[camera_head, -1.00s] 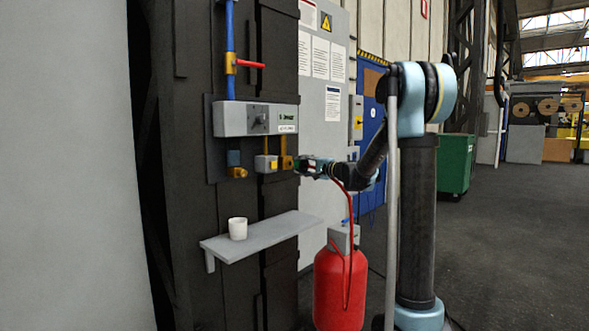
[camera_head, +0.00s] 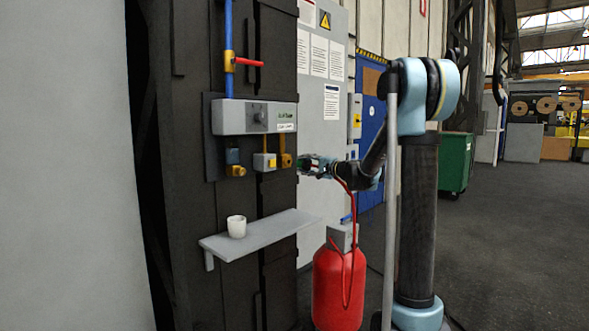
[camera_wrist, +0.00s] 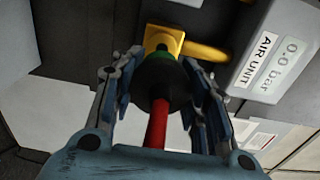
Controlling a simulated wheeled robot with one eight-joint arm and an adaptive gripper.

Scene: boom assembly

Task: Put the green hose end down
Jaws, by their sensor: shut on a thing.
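My gripper (camera_wrist: 163,95) is shut on the green hose end, a dark connector (camera_wrist: 158,82) with a green ring; it also shows in the head view (camera_head: 304,165). A red hose (camera_wrist: 156,132) runs back from it between the fingers. The hose end points at the yellow outlet (camera_wrist: 165,36) under the air unit (camera_head: 254,118). In the head view a small gap shows between this outlet (camera_head: 286,161) and the gripper. In the wrist view the two overlap, so the gap cannot be judged there.
A grey shelf (camera_head: 262,234) sticks out below the unit, with a white cup (camera_head: 236,227) near its left end. A red tank (camera_head: 340,290) stands on the floor below my arm, with the red hose running to it. The shelf's right part is clear.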

